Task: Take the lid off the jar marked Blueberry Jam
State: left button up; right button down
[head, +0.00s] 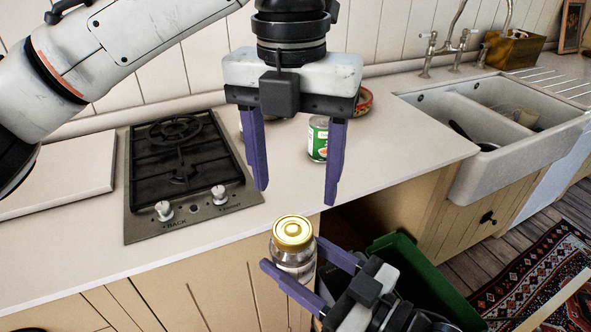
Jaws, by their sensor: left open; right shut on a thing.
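A glass jar (295,263) with a round gold lid (293,231) is held upright in front of the counter's front edge. The lid sits on the jar. My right gripper (295,254), coming from the lower right, is shut on the jar's body below the lid, one finger on each side. The writing on the jar cannot be read from here. My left gripper (297,196) is open and empty, pointing down above the lid, with its fingers spread wider than the lid. Its fingertips look apart from the lid.
A green can (318,138) stands on the counter (406,137) behind my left gripper, with a red-rimmed container (364,98) nearby. A gas hob (184,165) is left, a white sink (520,140) right. A green bin (428,275) stands below the counter.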

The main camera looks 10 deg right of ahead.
aim_at(295, 229)
pick_arm(q)
jog(key=shift+s, duration=0.15)
jog(key=shift+f, duration=0.3)
notch_tip(295, 229, down, 7)
